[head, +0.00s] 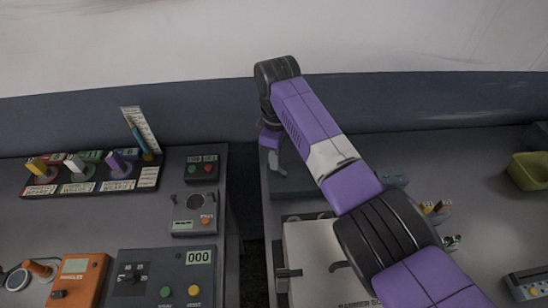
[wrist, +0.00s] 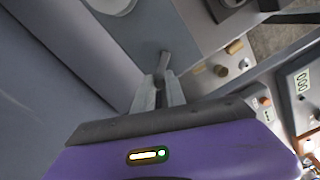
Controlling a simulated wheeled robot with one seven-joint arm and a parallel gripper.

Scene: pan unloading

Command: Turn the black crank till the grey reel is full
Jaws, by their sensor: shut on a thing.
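My gripper (wrist: 158,88) is shut on a slender dark grey piece (wrist: 164,60) that sticks out past its fingertips in the wrist view. I cannot tell for sure whether this piece is part of the black crank. A blue-grey surface lies just beyond it, with a pale round part (wrist: 112,4) cut off at the top edge. In the head view my gripper (head: 277,165) is small, at the far left end of the right bench, by a dark blue-grey box (head: 292,184). I cannot make out the grey reel or how full it is.
A dark gap separates the benches. A white box (head: 312,262) and a green bin (head: 530,170) are on the right bench.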

